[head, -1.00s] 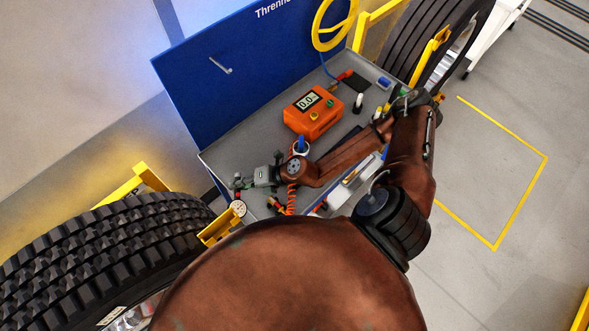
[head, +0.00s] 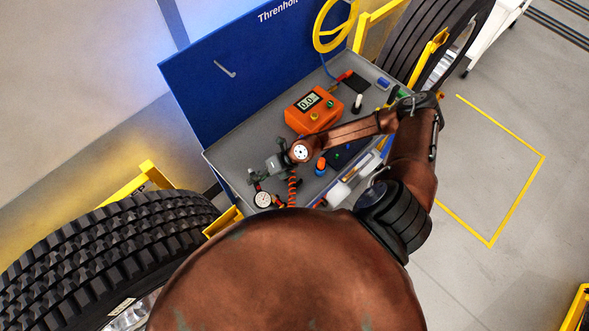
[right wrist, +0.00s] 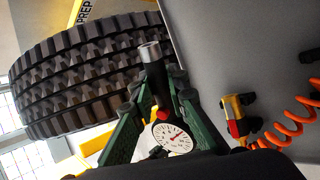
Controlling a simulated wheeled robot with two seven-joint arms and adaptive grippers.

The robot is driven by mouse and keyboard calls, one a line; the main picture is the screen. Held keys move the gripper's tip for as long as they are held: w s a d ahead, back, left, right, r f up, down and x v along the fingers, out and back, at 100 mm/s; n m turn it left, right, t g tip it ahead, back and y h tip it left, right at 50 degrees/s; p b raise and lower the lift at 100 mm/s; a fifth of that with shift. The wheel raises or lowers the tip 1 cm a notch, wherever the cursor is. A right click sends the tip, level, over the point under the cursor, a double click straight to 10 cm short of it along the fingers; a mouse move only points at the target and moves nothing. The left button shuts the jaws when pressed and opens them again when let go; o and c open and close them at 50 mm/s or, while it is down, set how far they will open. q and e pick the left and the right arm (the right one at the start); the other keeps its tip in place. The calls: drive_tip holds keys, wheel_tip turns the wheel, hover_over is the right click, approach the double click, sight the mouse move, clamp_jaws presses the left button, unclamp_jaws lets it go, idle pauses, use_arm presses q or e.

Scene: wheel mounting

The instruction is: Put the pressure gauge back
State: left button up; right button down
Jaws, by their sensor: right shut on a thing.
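A silver end points away between the fingertips. I cannot tell whether the gauge touches the tray. My left gripper is not in view.
An orange box with a display (head: 313,108) stands on the tray behind my right arm. A coiled orange hose (head: 292,190) and a blue-orange bottle (head: 320,166) are right of the gripper. A large tire (head: 110,235) stands left, another (head: 440,45) at back right.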

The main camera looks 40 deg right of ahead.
drive_tip(key=s+d+f+n+h+p, duration=0.1)
drive_tip(key=s+d+f+n+p, duration=0.1)
drive_tip(key=d, duration=0.5)
drive_tip(key=s+d+f+n+g+h+p, duration=0.1)
drive_tip(key=s+d+f+n+p, duration=0.1)
drive_tip(key=d, duration=0.5)
drive_tip(key=shift+s+d+f+g+p, duration=0.3)
drive_tip(key=shift+f+p, duration=0.05)
drive_tip(key=shift+p, duration=0.25)
drive_tip(key=shift+r, duration=0.1)
drive_tip(key=shift+f+b, duration=1.3)
drive_tip(key=shift+f, duration=0.65)
drive_tip(key=shift+f+b, duration=0.5)
drive_tip(key=shift+f, duration=0.1)
drive_tip(key=c, duration=1.8)
unclamp_jaws()
drive_tip(key=v, duration=1.2)
